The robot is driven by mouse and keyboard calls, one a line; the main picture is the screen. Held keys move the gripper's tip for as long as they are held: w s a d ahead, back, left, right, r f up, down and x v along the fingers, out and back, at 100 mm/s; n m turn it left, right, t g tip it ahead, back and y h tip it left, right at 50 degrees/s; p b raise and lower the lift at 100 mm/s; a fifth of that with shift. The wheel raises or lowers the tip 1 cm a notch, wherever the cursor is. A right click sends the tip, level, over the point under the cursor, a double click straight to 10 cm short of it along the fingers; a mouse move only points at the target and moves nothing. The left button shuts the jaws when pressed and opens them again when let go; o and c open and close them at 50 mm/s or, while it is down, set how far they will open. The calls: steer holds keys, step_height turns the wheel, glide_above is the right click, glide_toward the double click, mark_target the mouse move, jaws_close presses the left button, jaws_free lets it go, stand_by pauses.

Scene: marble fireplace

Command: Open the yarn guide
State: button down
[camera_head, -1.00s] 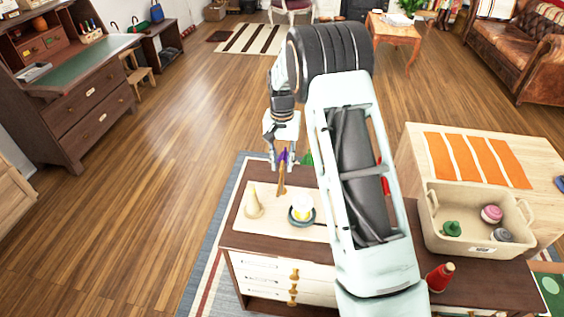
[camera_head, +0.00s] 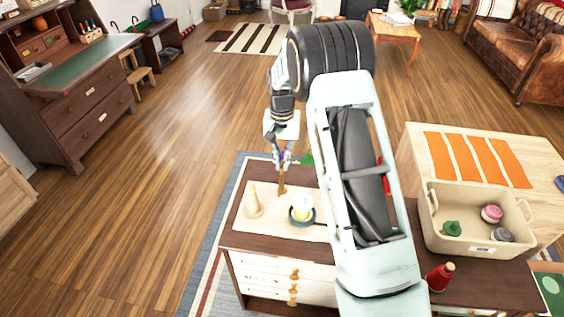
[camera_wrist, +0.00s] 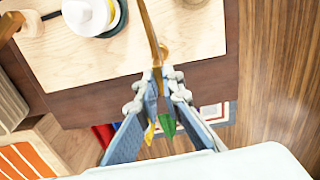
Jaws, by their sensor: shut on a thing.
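The yarn guide looks like a slim brown, brass-toned upright piece (camera_head: 281,187) at the back of a pale wooden board (camera_head: 262,224). In the wrist view the guide (camera_wrist: 150,30) runs up from between my fingertips to the top edge. My gripper (camera_head: 281,160) is above the board's back edge, its fingers drawn together on the guide. In the wrist view my gripper (camera_wrist: 158,82) has both fingertips against the guide's lower end. The gripped part is partly hidden by the fingers.
On the board stand a cream cone (camera_head: 253,205) and a dark bowl (camera_head: 301,216) with a white and yellow thing in it. A beige bin (camera_head: 437,232) with yarn and a red bottle (camera_head: 440,277) are at the right. Open floor lies left.

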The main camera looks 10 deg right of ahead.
steer(key=n, duration=0.4)
steer(key=shift+b, duration=0.35)
steer(key=n, duration=0.7)
steer(key=shift+r+n, duration=0.1)
steer(key=shift+n, duration=2)
steer(key=c, duration=2.1)
jaws_free()
step_height(320, 180, up, 12)
